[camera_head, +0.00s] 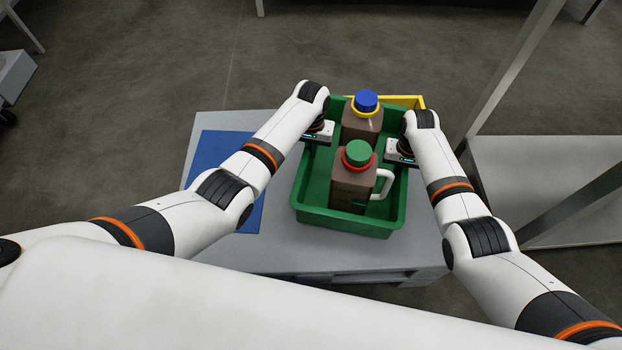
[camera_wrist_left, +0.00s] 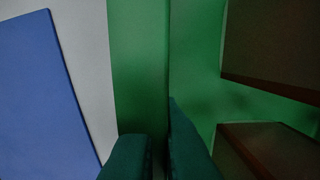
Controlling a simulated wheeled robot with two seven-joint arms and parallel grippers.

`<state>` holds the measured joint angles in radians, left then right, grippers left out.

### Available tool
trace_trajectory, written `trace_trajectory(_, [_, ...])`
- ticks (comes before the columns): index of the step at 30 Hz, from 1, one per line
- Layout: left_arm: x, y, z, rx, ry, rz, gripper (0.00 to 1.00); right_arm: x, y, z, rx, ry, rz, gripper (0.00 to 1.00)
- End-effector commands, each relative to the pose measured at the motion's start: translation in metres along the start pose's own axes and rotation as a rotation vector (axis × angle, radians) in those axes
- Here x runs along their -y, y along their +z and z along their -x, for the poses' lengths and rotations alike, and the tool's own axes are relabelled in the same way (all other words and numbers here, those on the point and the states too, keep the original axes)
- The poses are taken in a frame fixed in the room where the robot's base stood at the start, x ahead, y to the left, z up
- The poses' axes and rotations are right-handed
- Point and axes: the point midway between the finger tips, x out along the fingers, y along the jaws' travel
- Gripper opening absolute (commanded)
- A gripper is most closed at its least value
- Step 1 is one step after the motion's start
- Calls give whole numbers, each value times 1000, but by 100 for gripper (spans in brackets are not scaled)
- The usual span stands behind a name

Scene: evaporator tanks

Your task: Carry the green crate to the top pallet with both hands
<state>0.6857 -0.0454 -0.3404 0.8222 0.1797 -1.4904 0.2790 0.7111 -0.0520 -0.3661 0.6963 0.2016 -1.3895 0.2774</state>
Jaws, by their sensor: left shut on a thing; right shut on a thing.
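The green crate (camera_head: 345,222) is in the middle of the head view, over a grey pallet (camera_head: 290,250). I cannot tell if it rests on the pallet or hangs just above it. Two brown jugs stand in it, one with a green cap (camera_head: 357,153), one with a blue cap (camera_head: 366,100). My left gripper (camera_head: 318,138) is shut on the crate's left wall. In the left wrist view its fingers (camera_wrist_left: 160,155) clasp the green wall (camera_wrist_left: 140,60). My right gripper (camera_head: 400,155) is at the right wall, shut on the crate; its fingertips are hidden.
A blue mat (camera_head: 215,147) lies on the pallet left of the crate. A yellow bin edge (camera_head: 405,101) shows behind the crate. A rack with a light shelf (camera_head: 540,165) and slanted metal posts stands at the right. Open floor (camera_head: 130,90) lies at the left and back.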

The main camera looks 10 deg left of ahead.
Motion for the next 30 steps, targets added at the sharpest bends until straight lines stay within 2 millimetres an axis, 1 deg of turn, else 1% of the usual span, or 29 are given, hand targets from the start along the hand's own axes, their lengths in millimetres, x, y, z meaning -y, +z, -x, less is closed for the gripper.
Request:
trace_trajectory(1, [0,4,1,10,-1,-1,0,0,4,1,11,1,0,0])
trace_trajectory(8, [0,4,-11,10,-1,-1,0,0,4,-10,11,1,0,0])
trace_trajectory(9, [-1,0,-17,-1,2,0,7,1,0,-17,0,-2,-1,7])
trace_trajectory(11, [-1,0,-15,-1,2,0,17,1,0,-14,0,-2,-1,17])
trace_trajectory(12, [-1,0,-15,-1,2,0,23,1,0,-14,0,-1,-1,23])
trace_trajectory(13, [-1,0,-15,-1,1,0,27,1,0,-14,0,-1,-1,27])
trace_trajectory(21, [0,0,-14,0,0,0,27,0,0,-14,0,0,0,27])
trace_trajectory(23, [0,0,-12,1,0,0,27,0,0,-14,0,0,0,27])
trace_trajectory(26, [0,1,-2,3,-1,0,27,0,0,-14,0,0,0,27])
trace_trajectory(29, [0,1,16,4,0,0,27,0,0,-14,0,0,0,27])
trace_trajectory(30, [0,1,25,4,0,0,27,0,0,-14,0,0,0,27])
